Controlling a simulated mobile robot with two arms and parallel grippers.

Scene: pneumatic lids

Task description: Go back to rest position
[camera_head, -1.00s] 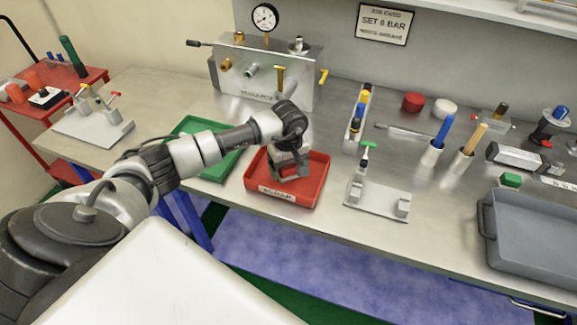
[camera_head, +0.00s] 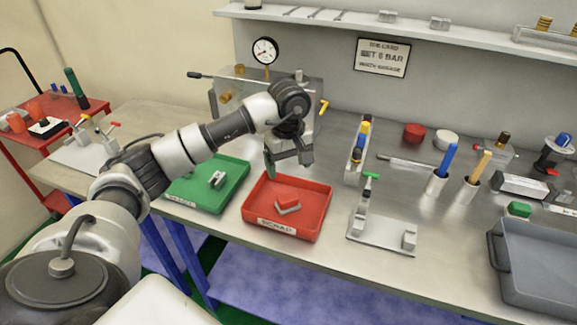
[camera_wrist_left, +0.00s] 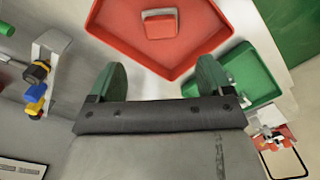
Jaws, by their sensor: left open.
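My left gripper (camera_head: 288,170) is open and empty, raised above the back edge of the red scrap tray (camera_head: 311,224). The red tray lies on the bench and holds a small part with a red top and grey base (camera_head: 288,205). In the left wrist view the open green fingertips (camera_wrist_left: 158,80) stand wide apart. The red tray (camera_wrist_left: 205,30) shows there beyond the fingers, with the red-topped part (camera_wrist_left: 159,23) inside it. My left arm reaches in from the left in the head view. My right gripper is not in view.
A green tray (camera_head: 238,172) with a small metal part lies left of the red tray. A gauge panel (camera_head: 228,84) stands behind the gripper. A metal fixture (camera_head: 381,232) with a green-handled clamp and a grey bin (camera_head: 545,260) are to the right. A shelf (camera_head: 350,19) runs along the wall.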

